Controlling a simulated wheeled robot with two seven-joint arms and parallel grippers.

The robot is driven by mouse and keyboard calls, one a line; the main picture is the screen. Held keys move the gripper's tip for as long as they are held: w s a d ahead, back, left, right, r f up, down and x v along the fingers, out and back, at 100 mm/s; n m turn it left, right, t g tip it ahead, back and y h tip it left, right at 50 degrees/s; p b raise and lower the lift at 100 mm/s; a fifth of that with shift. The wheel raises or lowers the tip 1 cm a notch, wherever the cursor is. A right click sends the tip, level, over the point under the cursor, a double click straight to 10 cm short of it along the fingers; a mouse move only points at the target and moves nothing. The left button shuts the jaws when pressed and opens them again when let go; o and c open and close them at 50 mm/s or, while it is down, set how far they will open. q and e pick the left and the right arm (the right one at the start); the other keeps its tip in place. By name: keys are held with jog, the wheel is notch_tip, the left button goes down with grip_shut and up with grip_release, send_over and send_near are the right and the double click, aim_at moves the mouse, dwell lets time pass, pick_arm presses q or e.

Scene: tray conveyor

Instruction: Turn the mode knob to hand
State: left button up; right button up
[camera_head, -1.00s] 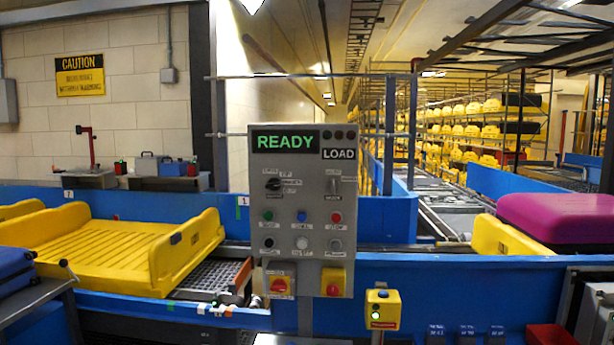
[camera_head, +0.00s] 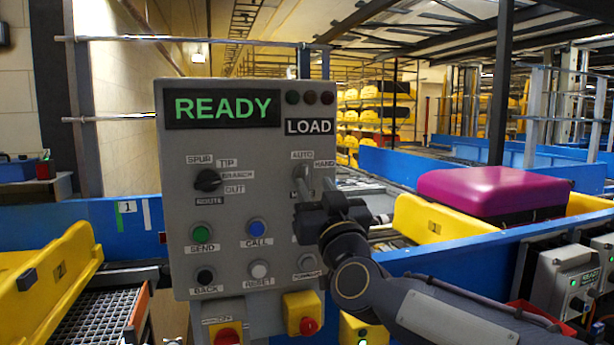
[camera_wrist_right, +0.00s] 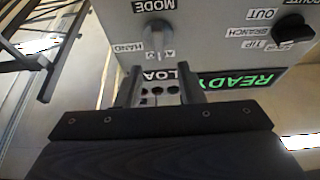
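The grey mode knob (camera_head: 304,180) sits at the right of the control panel (camera_head: 235,140), below the LOAD sign, with AUTO above it and HAND to its upper right. It seems to point up toward AUTO; its exact angle is hard to tell. My right gripper (camera_head: 308,200) is in front of the panel, just below the knob, and hides part of its MODE label. In the right wrist view, which is upside down, the fingers (camera_wrist_right: 160,75) are apart with nothing between them, and the knob (camera_wrist_right: 157,37) lies beyond the tips. My left gripper is not in view.
The black route knob (camera_head: 208,180) is on the panel's left, above the green send (camera_head: 203,231) and blue call (camera_head: 255,228) buttons. Red-on-yellow switches (camera_head: 303,313) are at the panel's foot. A magenta case (camera_head: 485,190) lies in a yellow tray on the right.

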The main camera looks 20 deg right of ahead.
aim_at(306, 173)
jog(key=p+x, duration=0.1)
jog(key=x, duration=0.4)
jog(key=shift+w+d+r, duration=0.1)
jog(key=shift+w, duration=0.3)
grip_shut()
